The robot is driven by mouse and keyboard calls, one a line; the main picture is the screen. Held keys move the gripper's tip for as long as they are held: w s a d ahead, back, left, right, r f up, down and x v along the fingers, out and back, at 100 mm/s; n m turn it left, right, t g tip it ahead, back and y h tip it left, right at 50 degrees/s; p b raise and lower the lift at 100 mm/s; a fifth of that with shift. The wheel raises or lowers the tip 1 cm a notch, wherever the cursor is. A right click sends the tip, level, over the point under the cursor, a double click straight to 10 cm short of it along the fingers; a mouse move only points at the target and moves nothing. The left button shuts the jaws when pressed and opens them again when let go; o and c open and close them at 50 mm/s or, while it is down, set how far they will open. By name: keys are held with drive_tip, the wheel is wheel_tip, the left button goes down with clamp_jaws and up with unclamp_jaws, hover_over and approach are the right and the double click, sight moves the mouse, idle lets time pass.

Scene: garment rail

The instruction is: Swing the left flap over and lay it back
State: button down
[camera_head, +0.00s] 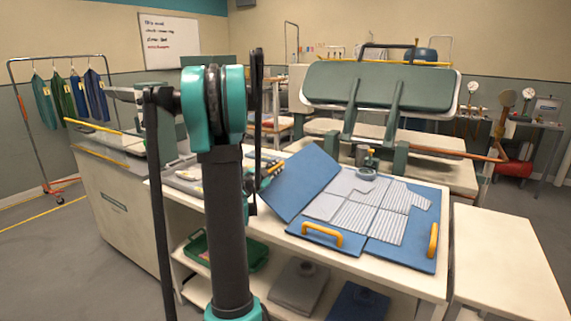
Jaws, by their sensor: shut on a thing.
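A blue folding board (400,257) lies on the white table with a light grey striped shirt (375,212) spread on it. Its left flap (300,182) is tilted up off the table, its outer left side raised and its inner side low beside the shirt. My gripper (265,180) is at the raised outer edge, shut on the flap by what looks like its orange handle (276,167). My own arm hides much of the gripper, so the fingertips show poorly. Orange handles also sit on the front flap (322,235) and the right flap (433,241), which lie flat.
A large green-padded press (380,88) stands behind the table. Small tools (190,172) lie left of the board. A green tray (205,250) and other items sit on the shelf below. A bare white table (505,255) stands at right; a garment rail (60,58) is far left.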

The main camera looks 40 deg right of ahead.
drive_tip(key=w+f+n, duration=0.2)
drive_tip(key=shift+w+a+f, duration=0.1)
drive_tip(key=shift+a+f, duration=0.2)
drive_tip(key=shift+f, duration=0.1)
drive_tip(key=shift+w+a+f+n, duration=0.1)
drive_tip(key=shift+w+f+n, duration=0.2)
drive_tip(key=shift+f+n, duration=0.15)
drive_tip(key=shift+w+a+f+n, duration=0.1)
drive_tip(key=shift+w+f+n, duration=0.2)
drive_tip(key=shift+f, duration=0.25)
drive_tip(key=c, duration=1.5)
unclamp_jaws()
drive_tip(key=v, duration=1.2)
drive_tip(key=shift+r, duration=0.1)
